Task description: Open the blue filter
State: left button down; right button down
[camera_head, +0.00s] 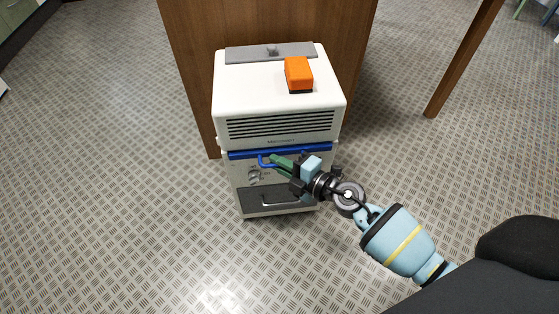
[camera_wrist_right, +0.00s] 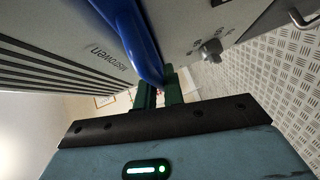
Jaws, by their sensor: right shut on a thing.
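The blue filter (camera_head: 310,149) is a blue strip across the front of a white appliance (camera_head: 250,88), below its dark vent slots. A blue handle (camera_head: 262,160) sticks out from the strip near its middle. My right gripper (camera_head: 274,160) reaches in from the right, with its green fingers shut on the blue handle. In the right wrist view the blue handle (camera_wrist_right: 134,35) runs down to the green fingertips (camera_wrist_right: 160,86), which partly hide its end. My left gripper is not in view.
An orange box (camera_head: 298,72) and a grey panel (camera_head: 240,54) are on top of the appliance. A metal knob (camera_head: 253,176) and a dark drawer (camera_head: 260,201) are below the filter. A wooden panel (camera_head: 190,60) stands behind. The patterned floor is clear at left.

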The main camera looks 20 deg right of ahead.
jog(key=s+a+p, duration=0.1)
jog(key=s+a, duration=0.1)
jog(key=s, duration=0.7)
jog(key=s+a+p, duration=0.1)
jog(key=s+a, duration=0.2)
jog(key=s, duration=0.7)
jog(key=shift+a, duration=0.3)
jog(key=c, duration=1.5)
grip_release()
jog(key=shift+s, duration=0.1)
jog(key=v, duration=0.7)
jog(key=shift+s+d+p, duration=0.2)
jog(key=shift+s+p, duration=0.1)
